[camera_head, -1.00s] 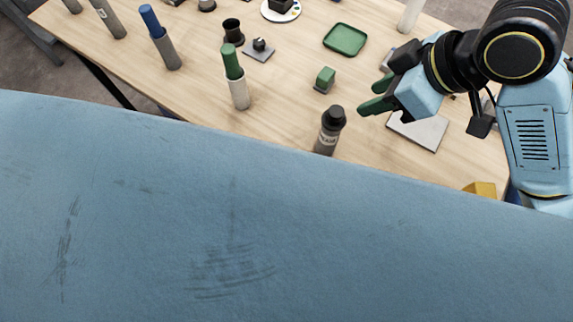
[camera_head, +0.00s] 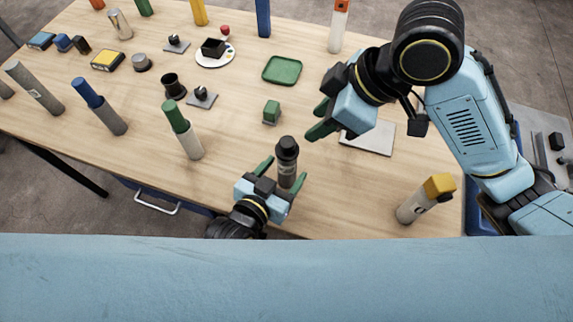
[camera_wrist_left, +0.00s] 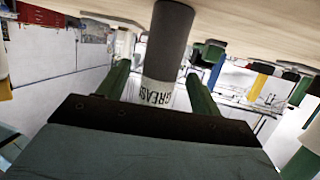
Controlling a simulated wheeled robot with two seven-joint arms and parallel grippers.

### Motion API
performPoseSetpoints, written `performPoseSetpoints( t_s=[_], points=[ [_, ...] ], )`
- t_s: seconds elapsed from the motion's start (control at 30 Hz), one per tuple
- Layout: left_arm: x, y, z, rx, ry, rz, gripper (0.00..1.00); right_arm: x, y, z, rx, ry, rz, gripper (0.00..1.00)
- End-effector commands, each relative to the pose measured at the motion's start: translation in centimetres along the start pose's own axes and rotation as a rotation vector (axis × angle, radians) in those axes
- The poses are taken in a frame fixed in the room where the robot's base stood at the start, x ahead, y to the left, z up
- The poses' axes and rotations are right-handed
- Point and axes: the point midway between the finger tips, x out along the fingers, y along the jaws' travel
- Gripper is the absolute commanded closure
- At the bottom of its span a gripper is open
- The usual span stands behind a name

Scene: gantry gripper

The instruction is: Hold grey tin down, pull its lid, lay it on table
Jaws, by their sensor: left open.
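The grey tin (camera_head: 287,172) stands upright near the table's front edge, with its black lid (camera_head: 287,147) on top. My left gripper (camera_head: 282,174) is open, with one green finger on either side of the tin's body, below the lid. In the left wrist view the tin (camera_wrist_left: 168,45), lettered "GREASE", is between the fingers (camera_wrist_left: 158,88), with gaps showing on both sides; the lid is out of that view. My right gripper (camera_head: 319,119) is open and empty, behind and to the right of the lid, apart from it.
A grey plate (camera_head: 372,138) lies under my right gripper. A white cylinder with a green top (camera_head: 184,130) stands left; a yellow-capped cylinder (camera_head: 427,198) is right. Table between tin and yellow-capped cylinder is bare.

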Motion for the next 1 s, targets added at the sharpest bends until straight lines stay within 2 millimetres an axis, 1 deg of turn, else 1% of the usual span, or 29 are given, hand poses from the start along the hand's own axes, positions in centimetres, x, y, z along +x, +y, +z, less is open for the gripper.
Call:
performPoseSetpoints(
  t_s=[0.03,0.1,0.2,0.53,0.57,0.9,0.93,1.0],
  points=[
    [0.7,0.0,0.0,0.0,0.001,0.0,0.35,0.0,0.0,0.0,0.0,0.0,0.0,0.64],
    [1.4,0.0,0.0,0.0,0.001,0.0,0.35,0.0,0.0,0.0,0.0,0.0,0.0,0.64],
    [2.0,0.0,0.0,0.0,-0.001,0.0,0.35,0.0,0.0,0.0,0.0,0.0,0.0,0.64],
    [2.3,0.0,0.0,0.001,-0.001,0.0,0.35,0.0,0.0,0.0,0.0,0.0,0.0,0.64],
    [2.3,0.0,0.0,0.001,-0.001,0.0,0.38,0.0,0.0,0.0,0.0,0.0,0.0,0.64],
    [2.3,0.0,0.1,0.001,-0.001,0.0,0.82,0.0,0.0,0.0,0.0,0.0,0.0,0.64],
    [2.3,0.0,0.1,0.001,-0.001,0.0,0.84,0.0,0.0,0.0,0.0,0.0,0.0,0.62],
    [2.3,0.0,0.1,0.001,-0.001,0.0,0.84,0.0,0.0,-0.1,0.003,-0.001,-0.001,0.53]
  ],
)
